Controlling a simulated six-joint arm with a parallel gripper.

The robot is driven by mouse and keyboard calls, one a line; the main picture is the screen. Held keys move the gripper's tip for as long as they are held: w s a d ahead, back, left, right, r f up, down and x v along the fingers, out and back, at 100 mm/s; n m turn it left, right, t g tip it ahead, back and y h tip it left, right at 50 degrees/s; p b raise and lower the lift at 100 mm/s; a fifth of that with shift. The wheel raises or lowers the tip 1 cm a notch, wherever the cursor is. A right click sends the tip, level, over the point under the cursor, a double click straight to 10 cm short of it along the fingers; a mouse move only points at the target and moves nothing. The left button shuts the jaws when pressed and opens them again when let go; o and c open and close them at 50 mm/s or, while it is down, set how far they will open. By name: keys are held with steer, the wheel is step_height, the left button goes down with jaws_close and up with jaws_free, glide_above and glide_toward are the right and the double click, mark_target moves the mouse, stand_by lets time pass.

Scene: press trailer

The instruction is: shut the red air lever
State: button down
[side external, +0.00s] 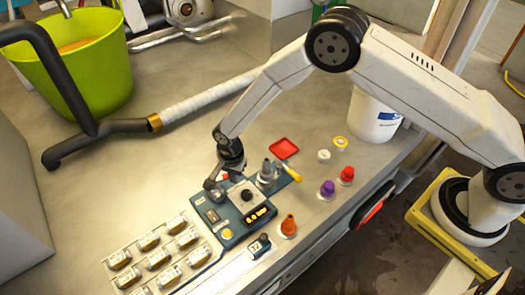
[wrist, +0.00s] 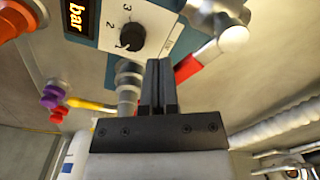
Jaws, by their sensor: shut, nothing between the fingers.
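The red air lever (wrist: 188,68) shows in the wrist view just right of my fingers, its red part partly hidden behind them. A pale rod runs from it to a white rounded end at the upper right. In the side view only a small red patch of the lever (side external: 225,176) shows beside the gripper, at the rear of the blue-grey panel (side external: 205,207). My gripper (side external: 236,174) is low over the panel's rear edge. In the wrist view the gripper (wrist: 158,66) is shut and empty, its fingers close to the lever; contact cannot be told.
A black dial (wrist: 131,37) and an amber display (wrist: 77,15) are on the panel. A grey fitting (side external: 267,174) with a yellow handle (side external: 292,172) stands right of the gripper. A red tray (side external: 284,148) lies behind. Several labelled parts (side external: 158,258) sit front left.

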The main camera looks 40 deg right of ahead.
steer(key=shift+w+d, duration=0.35)
steer(key=shift+w, duration=0.25)
steer(key=shift+w+d, duration=0.1)
steer(key=shift+w, duration=0.05)
steer(key=shift+s, duration=0.45)
stand_by(0.3)
step_height(320, 180, up, 10)
stand_by(1.1)
